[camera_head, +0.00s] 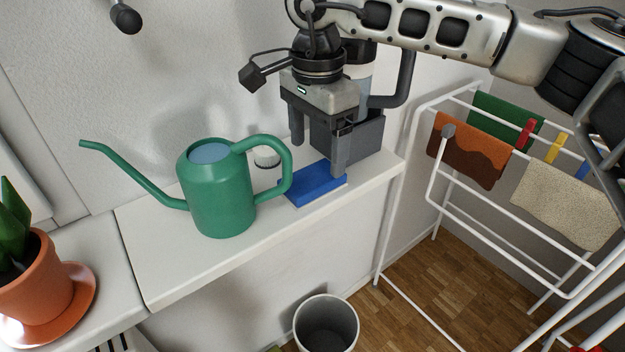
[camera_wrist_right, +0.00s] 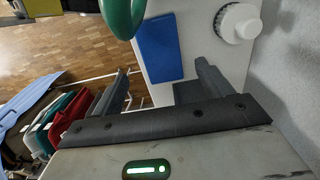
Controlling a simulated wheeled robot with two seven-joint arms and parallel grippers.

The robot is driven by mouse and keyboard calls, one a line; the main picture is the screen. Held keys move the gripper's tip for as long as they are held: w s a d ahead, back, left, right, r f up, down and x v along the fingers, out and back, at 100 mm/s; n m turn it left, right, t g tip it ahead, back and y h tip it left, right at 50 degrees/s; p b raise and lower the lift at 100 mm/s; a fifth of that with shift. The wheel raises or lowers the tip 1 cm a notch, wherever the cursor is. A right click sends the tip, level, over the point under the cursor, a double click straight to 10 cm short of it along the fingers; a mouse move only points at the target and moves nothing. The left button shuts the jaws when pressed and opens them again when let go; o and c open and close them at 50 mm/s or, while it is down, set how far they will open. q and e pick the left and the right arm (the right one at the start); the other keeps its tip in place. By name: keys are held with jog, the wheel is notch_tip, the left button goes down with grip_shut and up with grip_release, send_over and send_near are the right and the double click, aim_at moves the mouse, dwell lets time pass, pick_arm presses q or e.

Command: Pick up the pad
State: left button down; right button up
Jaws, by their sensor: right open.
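The blue pad (camera_head: 312,186) lies flat on the white ledge (camera_head: 190,258), just right of the green watering can's handle. It also shows in the right wrist view (camera_wrist_right: 160,48), beyond the fingers. My right gripper (camera_head: 318,158) points down over the pad, with its fingers apart and nothing between them. One finger overlaps the pad's right end in the head view; I cannot tell whether it touches. In the right wrist view the open fingers (camera_wrist_right: 163,88) stand either side of the pad's near end. My left gripper is not in view.
The green watering can (camera_head: 222,190) stands close left of the pad. A white capped container (camera_head: 266,157) is behind its handle, and a dark grey box (camera_head: 366,137) is behind my gripper. A drying rack (camera_head: 437,200) stands right; a bin (camera_head: 327,326) is below.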

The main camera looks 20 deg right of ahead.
aim_at(312, 176)
jog(key=f, duration=0.4)
jog(key=shift+a+f+p, duration=0.25)
jog(key=shift+a+p, duration=0.05)
jog(key=shift+p, duration=0.1)
jog(key=shift+f, duration=0.3)
jog(key=c, duration=1.1)
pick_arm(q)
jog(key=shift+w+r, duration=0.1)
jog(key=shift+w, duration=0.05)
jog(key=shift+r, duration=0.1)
pick_arm(e)
jog(key=shift+r, duration=0.15)
